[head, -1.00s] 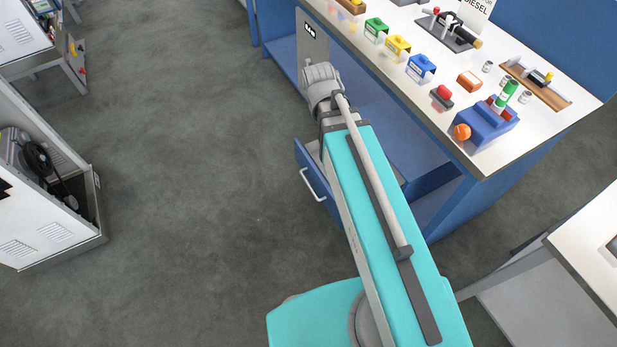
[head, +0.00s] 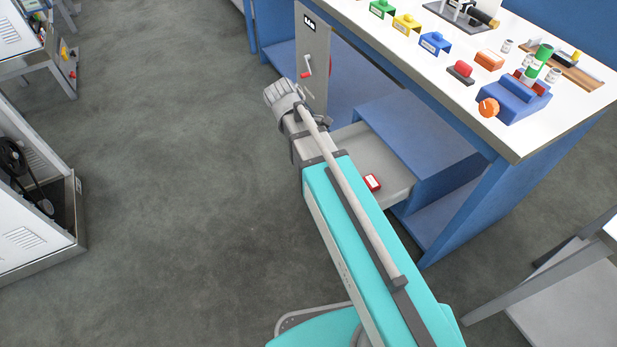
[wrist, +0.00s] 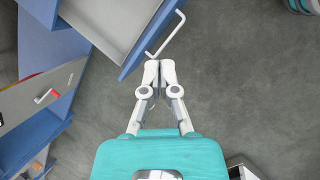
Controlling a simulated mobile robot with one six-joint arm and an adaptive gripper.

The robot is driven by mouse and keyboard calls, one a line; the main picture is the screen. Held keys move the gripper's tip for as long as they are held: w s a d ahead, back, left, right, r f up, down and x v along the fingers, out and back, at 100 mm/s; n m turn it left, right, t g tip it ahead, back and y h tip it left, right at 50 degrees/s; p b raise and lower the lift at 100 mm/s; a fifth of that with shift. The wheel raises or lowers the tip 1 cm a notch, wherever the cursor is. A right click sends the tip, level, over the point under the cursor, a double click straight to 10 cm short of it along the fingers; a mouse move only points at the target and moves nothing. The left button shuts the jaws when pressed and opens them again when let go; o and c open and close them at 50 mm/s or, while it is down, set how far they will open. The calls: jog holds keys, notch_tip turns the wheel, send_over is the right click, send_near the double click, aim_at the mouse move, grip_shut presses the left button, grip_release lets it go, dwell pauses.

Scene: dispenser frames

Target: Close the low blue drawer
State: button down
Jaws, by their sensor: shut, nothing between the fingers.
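The low blue drawer stands open under the workbench. In the head view its grey inside (head: 398,183) shows beside my arm, which hides its front and handle. In the wrist view the blue front (wrist: 152,40) and white bar handle (wrist: 168,34) show at the top, with the grey tray (wrist: 108,22) behind. My gripper (wrist: 160,64) is shut and empty, its fingertips close to the lower end of the handle, outside the drawer front. I cannot tell whether they touch. The head view does not show the fingertips.
A small red item (head: 373,182) lies in the drawer. A grey panel with a red-knobbed lever (head: 312,55) stands beyond it. The white bench top (head: 395,58) above holds several coloured blocks. A white cabinet (head: 35,200) stands left; the floor between is clear.

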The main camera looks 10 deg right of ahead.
jog(key=w+a+f+n+h+b, duration=0.1)
jog(key=w+a+f+n+b, duration=0.1)
jog(key=f+b, duration=0.5)
jog(key=w+a+f+n+t+h+b, duration=0.1)
jog(key=w+a+f+n+b, duration=0.2)
jog(key=f+b, duration=0.5)
jog(key=w+a+f+n+t+h+b, duration=0.1)
jog(key=w+a+f+n+h+b, duration=0.1)
jog(key=f+b, duration=0.6)
jog(key=shift+w+a+f+n+b, duration=0.2)
jog(key=shift+w+a+n+b, duration=0.65)
jog(key=shift+n+b, duration=0.7)
jog(key=shift+w+d+f, duration=0.1)
jog(key=shift+w+d, duration=0.05)
jog(key=b+x, duration=0.2)
jog(key=x, duration=0.1)
jog(key=r+b+x, duration=0.1)
jog(key=b+x, duration=0.1)
jog(key=x, duration=0.2)
jog(key=d+b+x, duration=0.1)
jog(key=b+x, duration=0.1)
jog(key=x, duration=0.2)
jog(key=shift+w+d+b, duration=0.3)
jog(key=shift+b, duration=0.05)
jog(key=shift+w+d, duration=0.25)
jog(key=shift+d, duration=0.5)
jog(key=shift+w, duration=0.1)
